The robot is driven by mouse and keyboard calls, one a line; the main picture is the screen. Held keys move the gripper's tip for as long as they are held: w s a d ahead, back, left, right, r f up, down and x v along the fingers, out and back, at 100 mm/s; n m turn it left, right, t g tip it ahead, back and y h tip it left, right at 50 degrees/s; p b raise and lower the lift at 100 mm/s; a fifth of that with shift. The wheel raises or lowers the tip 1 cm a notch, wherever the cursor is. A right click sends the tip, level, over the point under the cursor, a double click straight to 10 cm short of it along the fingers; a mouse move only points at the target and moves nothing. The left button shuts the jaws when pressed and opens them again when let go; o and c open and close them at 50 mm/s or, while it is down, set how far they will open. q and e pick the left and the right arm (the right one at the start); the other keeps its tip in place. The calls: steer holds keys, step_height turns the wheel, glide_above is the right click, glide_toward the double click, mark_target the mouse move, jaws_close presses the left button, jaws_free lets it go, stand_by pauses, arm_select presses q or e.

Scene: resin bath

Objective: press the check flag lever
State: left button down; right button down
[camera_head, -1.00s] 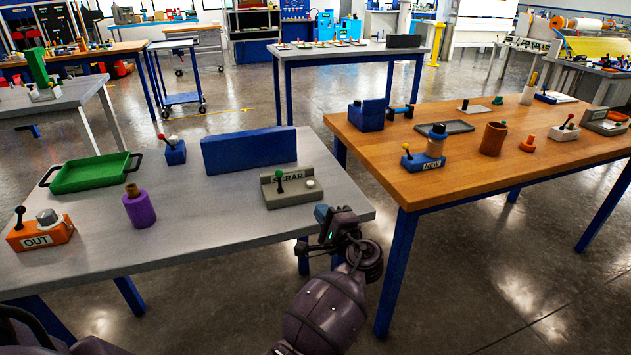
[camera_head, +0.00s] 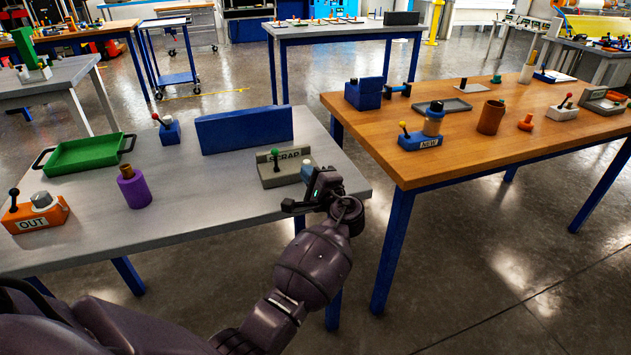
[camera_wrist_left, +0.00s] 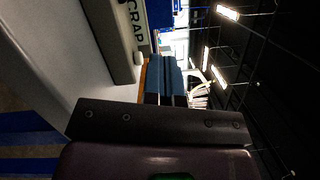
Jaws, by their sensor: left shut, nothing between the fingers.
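No lever box in view reads "check". A grey box marked SCRAP (camera_head: 268,178) sits at the right end of the grey table, with an upright green-knobbed lever (camera_head: 275,155). My left gripper (camera_head: 307,172) is shut and empty at the right side of this box, covering its right end. In the left wrist view the shut blue fingertips (camera_wrist_left: 165,80) appear beside the box (camera_wrist_left: 112,38) and its white button (camera_wrist_left: 138,58); I cannot tell if they touch. Other levers stand on the orange OUT box (camera_head: 38,218), a small blue box (camera_head: 169,131) and the blue NEW box (camera_head: 420,142). My right gripper is not in view.
The grey table (camera_head: 215,190) also holds a green tray (camera_head: 85,155), a purple cylinder (camera_head: 134,188) and a long blue block (camera_head: 245,130). A wooden table (camera_head: 480,165) with several items stands to the right, across a floor gap. The grey table's front middle is clear.

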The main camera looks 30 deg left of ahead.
mark_target(277, 155)
arm_select(q)
steer(key=x, duration=0.4)
steer(key=shift+a, duration=0.3)
steer(key=shift+s+a+r, duration=0.15)
steer(key=shift+a+r, duration=0.1)
steer(key=shift+a, duration=0.25)
steer(key=shift+s+a+r, duration=0.1)
steer(key=shift+a+r, duration=0.1)
steer(key=shift+a, duration=0.3)
steer(key=shift+s+a, duration=0.2)
steer(key=shift+a, duration=0.45)
steer(key=shift+s+a+r+n, duration=0.1)
steer(key=shift+s+a+n, duration=0.15)
steer(key=shift+n, duration=0.45)
steer(key=shift+s+a+r+n, duration=0.1)
steer(key=shift+s+n, duration=0.1)
steer(key=shift+n, duration=0.5)
steer(key=shift+s, duration=0.1)
steer(key=shift+s+a+n+g+h+b, duration=0.2)
steer(key=shift+s+a+n+h, duration=0.1)
steer(key=shift+n, duration=0.55)
steer(key=shift+s+a+n+g+h+b, duration=0.15)
steer(key=shift+s+a+n+h, duration=0.1)
steer(key=shift+n, duration=0.6)
